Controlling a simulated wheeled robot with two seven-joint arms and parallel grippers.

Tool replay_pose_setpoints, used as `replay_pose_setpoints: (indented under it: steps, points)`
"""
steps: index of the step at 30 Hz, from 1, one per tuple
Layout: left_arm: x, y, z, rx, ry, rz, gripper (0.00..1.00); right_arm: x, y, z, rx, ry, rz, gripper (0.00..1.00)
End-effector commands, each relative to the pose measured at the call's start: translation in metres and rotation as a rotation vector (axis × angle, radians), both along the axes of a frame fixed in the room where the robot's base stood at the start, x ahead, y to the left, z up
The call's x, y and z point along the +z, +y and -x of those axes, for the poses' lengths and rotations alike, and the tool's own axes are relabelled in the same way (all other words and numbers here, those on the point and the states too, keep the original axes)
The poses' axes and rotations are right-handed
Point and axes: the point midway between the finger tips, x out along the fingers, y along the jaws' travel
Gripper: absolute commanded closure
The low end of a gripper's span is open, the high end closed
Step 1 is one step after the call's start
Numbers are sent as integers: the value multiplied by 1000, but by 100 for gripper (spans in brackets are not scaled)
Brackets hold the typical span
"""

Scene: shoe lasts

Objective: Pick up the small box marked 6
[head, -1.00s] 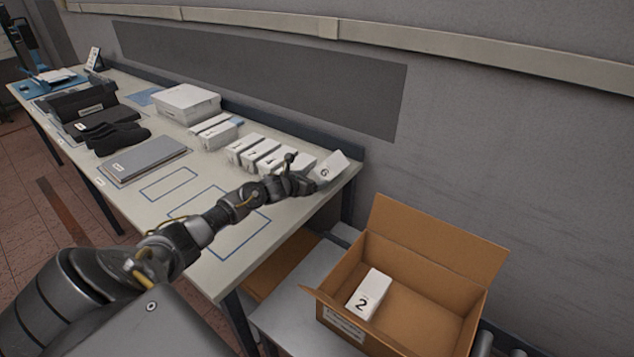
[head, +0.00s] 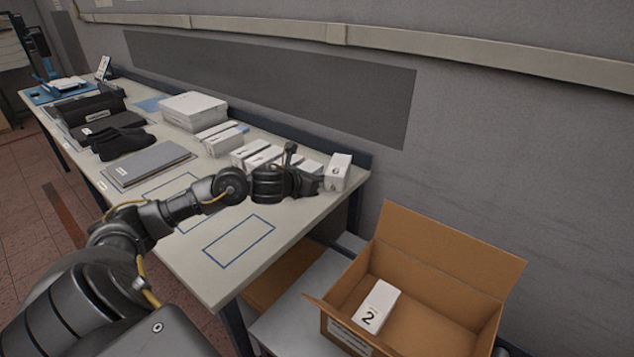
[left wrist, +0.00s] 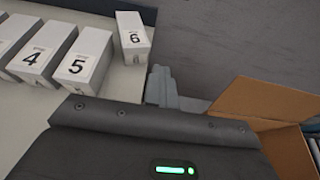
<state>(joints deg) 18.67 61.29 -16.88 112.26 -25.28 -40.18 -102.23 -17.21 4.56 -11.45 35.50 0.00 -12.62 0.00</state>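The small white box marked 6 (head: 339,172) is at the far right end of the table, past the other small boxes. In the left wrist view, box 6 (left wrist: 133,38) is above and left of the one grey finger part that shows. My left gripper (head: 314,184) is low over the table, close beside the box on its left in the head view. I cannot tell whether they touch. The second finger and the gap are hidden, so its opening is unclear. My right gripper is not in view.
Boxes marked 4 (left wrist: 38,55) and 5 (left wrist: 84,62) stand in the row of small boxes beside my left gripper. An open cardboard box (head: 455,270) with a white box marked 2 (head: 375,305) inside is right of the table. A grey wall is behind.

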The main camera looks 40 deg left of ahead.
Motion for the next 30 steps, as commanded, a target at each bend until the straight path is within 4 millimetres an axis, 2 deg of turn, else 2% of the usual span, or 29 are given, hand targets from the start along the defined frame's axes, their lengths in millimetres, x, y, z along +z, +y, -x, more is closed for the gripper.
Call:
replay_pose_setpoints:
  steps: [3, 8, 20, 30]
  points:
    - [9, -13, 15, -3, -3, -2, 100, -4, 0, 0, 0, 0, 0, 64]
    - [16, -22, 26, -1, -2, -1, 100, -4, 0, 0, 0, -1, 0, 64]
    - [18, -25, 29, 0, -1, 1, 99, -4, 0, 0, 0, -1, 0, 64]
    - [18, -25, 29, 0, -2, 1, 55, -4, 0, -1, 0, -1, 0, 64]
